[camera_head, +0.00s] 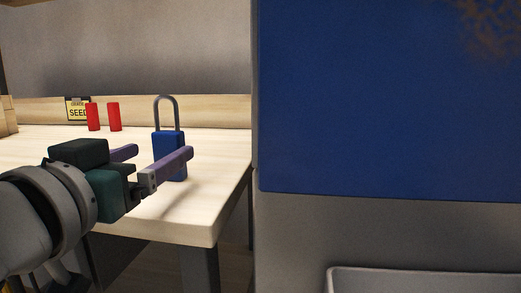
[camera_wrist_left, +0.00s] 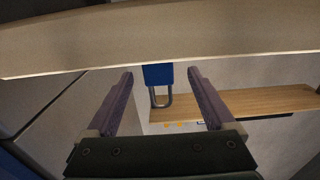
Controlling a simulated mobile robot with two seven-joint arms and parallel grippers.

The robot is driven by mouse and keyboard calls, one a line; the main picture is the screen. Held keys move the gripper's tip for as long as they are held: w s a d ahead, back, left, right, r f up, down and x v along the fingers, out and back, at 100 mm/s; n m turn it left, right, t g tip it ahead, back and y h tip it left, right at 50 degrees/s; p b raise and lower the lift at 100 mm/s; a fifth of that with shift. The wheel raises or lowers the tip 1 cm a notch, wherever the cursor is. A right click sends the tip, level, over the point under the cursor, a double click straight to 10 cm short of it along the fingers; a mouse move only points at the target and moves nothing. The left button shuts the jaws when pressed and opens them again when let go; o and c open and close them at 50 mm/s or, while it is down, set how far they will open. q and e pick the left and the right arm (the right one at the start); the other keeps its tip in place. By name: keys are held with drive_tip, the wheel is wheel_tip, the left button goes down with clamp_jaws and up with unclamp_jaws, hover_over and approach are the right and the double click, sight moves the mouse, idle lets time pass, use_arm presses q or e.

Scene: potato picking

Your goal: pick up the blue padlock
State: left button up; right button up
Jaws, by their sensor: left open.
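The blue padlock (camera_head: 163,143) with a grey shackle stands upright on the wooden table (camera_head: 205,215), near its right end. My left gripper (camera_head: 158,160) is open in the head view, its purple fingers pointing toward the padlock. One finger passes in front of the padlock's lower body and hides part of it. In the left wrist view the padlock (camera_wrist_left: 158,76) appears upside down, between and beyond the tips of the open fingers (camera_wrist_left: 160,76). I see no contact between the fingers and the padlock. My right gripper is not in view.
Two red cylinders (camera_head: 103,116) stand at the back of the table beside a yellow seed sign (camera_head: 76,109). A large blue panel (camera_head: 390,95) above a grey surface fills the right side. A light-coloured bin (camera_head: 425,272) shows at the bottom right.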

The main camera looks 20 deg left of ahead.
sight(166, 154)
use_arm(q)
drive_tip(key=x, duration=0.3)
drive_tip(key=b+x, duration=0.1)
drive_tip(key=x, duration=0.1)
drive_tip(key=shift+w+d+f, duration=0.1)
drive_tip(key=shift+f, duration=0.2)
clamp_jaws()
idle(0.5)
